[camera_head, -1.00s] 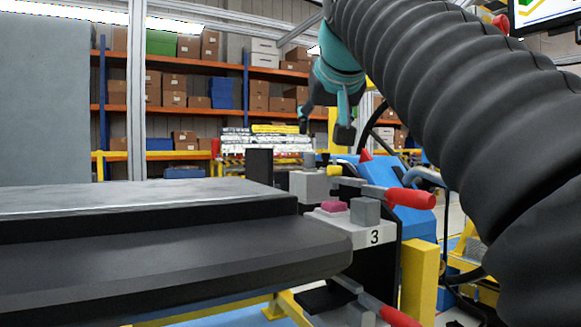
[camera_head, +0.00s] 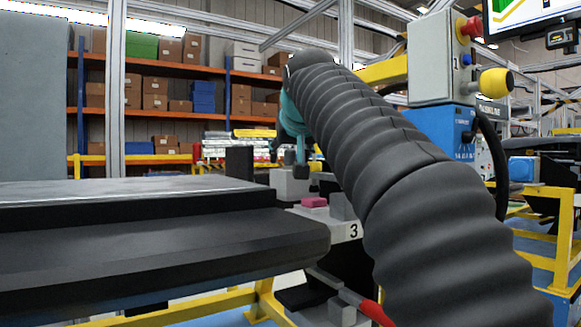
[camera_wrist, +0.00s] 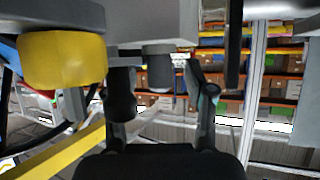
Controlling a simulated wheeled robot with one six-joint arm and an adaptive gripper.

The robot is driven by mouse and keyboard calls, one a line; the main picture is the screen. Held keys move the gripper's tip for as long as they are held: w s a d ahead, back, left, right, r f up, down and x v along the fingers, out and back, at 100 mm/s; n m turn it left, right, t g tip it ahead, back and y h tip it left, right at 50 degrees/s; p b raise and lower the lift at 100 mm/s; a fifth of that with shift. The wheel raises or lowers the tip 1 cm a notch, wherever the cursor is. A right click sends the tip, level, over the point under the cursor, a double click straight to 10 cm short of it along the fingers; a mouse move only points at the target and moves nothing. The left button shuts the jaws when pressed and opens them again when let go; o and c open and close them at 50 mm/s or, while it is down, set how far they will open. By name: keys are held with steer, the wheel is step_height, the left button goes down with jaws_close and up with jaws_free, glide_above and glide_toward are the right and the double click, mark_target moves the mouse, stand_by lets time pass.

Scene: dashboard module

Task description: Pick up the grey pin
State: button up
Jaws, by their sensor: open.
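In the wrist view the grey pin (camera_wrist: 158,80) is a short grey cylinder on a light grey block (camera_wrist: 150,22), seen upside down. My gripper (camera_wrist: 160,98) has a finger on each side of the pin, with visible gaps, so it is open and empty. In the head view my gripper (camera_head: 289,158) points down just over the grey block (camera_head: 288,186) on the fixture. I cannot make out the pin clearly there.
A pink block (camera_head: 314,202) and a grey block (camera_head: 342,206) stand on the fixture marked 3. A dark upright block (camera_head: 239,162) stands to the left. A control box (camera_head: 440,58) is at right.

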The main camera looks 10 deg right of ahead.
steer(key=shift+w+f, duration=0.1)
steer(key=shift+w, duration=0.05)
jaws_close()
